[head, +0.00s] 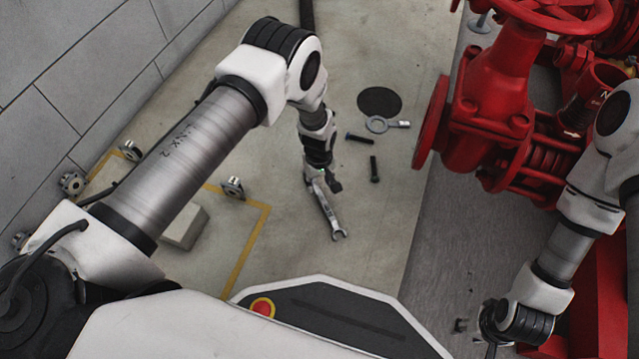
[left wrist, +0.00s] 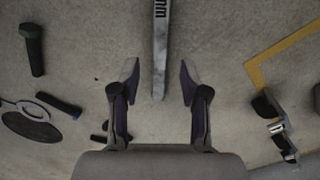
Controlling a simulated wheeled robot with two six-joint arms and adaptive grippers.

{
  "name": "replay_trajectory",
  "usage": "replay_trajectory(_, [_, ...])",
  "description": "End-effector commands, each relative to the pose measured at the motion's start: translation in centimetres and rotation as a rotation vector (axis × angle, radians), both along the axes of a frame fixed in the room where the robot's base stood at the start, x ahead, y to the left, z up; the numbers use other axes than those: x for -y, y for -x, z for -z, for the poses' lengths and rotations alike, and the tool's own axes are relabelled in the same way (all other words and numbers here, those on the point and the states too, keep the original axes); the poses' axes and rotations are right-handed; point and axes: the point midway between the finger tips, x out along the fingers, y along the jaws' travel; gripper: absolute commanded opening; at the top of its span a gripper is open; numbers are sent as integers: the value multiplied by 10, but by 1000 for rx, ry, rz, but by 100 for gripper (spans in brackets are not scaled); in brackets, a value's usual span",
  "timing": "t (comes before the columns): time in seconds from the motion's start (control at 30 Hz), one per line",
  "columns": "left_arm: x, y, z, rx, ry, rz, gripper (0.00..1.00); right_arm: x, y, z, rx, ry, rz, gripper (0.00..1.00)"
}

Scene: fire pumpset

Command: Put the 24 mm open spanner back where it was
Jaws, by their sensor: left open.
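The open spanner (head: 329,212) is a grey metal bar lying on the concrete floor, its open jaw toward the bottom of the head view. In the left wrist view its shank (left wrist: 160,45) runs in from the top edge, with "mm" lettering partly visible. My left gripper (head: 328,183) is over the spanner's other end. In the left wrist view its two fingers (left wrist: 155,82) are spread, with the shank's end between them and clear of both. My right gripper (head: 490,345) is at the lower right of the head view, mostly hidden by its own arm.
A ring-ended tool (head: 380,124) lies by a black disc (head: 379,101). Two dark bolts (head: 374,169) (head: 359,138) lie near the spanner. A red valve and pump assembly (head: 490,110) stands at right. Yellow floor lines (head: 250,243) and a pale block (head: 184,228) are at left.

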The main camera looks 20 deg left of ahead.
Motion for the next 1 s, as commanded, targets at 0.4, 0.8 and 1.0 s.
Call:
replay_trajectory(0.4, [0,0,-64,0,0,-1,45,-1,2,-38,-7,-1,-10,40])
replay_trajectory(0.8, [-64,155,-52,-16,-18,348,45,-1,2,-37,-6,0,-10,40])
replay_trajectory(1.0, [-80,271,-99,-3,2,648,45,-1,2,-38,-6,0,-10,40])
